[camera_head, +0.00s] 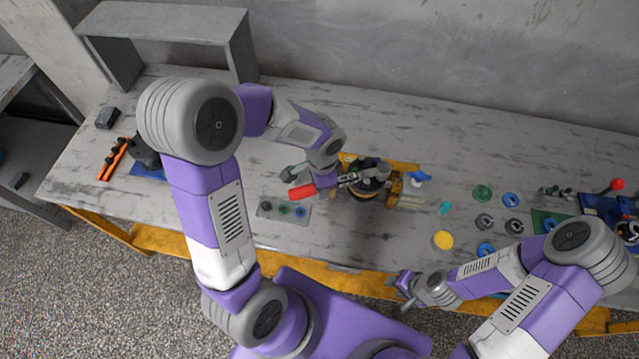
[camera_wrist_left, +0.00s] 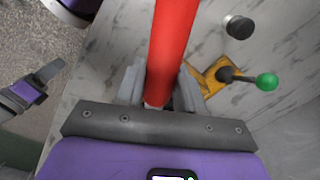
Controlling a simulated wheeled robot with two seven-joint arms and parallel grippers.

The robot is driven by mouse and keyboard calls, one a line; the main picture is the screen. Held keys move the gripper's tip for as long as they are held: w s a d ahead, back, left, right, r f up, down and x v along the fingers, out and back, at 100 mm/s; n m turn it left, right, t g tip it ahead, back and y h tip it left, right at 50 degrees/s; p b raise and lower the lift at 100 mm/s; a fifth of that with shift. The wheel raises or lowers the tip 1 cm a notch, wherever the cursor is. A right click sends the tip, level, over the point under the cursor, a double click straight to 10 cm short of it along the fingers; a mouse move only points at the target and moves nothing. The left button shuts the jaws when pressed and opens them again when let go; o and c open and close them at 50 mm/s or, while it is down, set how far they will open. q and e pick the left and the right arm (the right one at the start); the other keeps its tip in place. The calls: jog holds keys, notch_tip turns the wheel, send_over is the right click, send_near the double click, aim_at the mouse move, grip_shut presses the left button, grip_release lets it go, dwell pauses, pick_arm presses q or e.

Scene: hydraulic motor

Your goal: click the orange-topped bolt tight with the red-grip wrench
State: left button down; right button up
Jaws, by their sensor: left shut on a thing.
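The wrench's red grip (camera_head: 302,191) lies between the fingers of my left gripper (camera_head: 305,182), at the left side of the motor assembly. In the left wrist view the red grip (camera_wrist_left: 172,45) runs up between both fingers of my left gripper (camera_wrist_left: 158,88), which is shut on it. The wrench's grey end reaches right toward the dark round motor (camera_head: 368,180) on its yellow base. I cannot make out the orange-topped bolt in either view. My right gripper (camera_head: 400,292) is empty, its fingers apart, at the table's front edge.
A grey plate with several round parts (camera_head: 285,211) lies in front of the wrench. Loose rings and a yellow disc (camera_head: 443,240) lie right of the motor. A red-knobbed lever (camera_head: 616,185) stands far right. A green-knobbed lever (camera_wrist_left: 266,81) shows in the wrist view.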

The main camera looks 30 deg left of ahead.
pick_arm(q)
jog(key=shift+d+r+p, duration=0.2)
jog(key=shift+r+p, duration=0.1)
jog(key=shift+r, duration=0.1)
jog(key=shift+d+r, duration=0.1)
jog(key=shift+r, duration=0.2)
notch_tip(320, 180, up, 4)
jog(key=p, duration=0.3)
jog(key=shift+f, duration=0.2)
dwell(1.9)
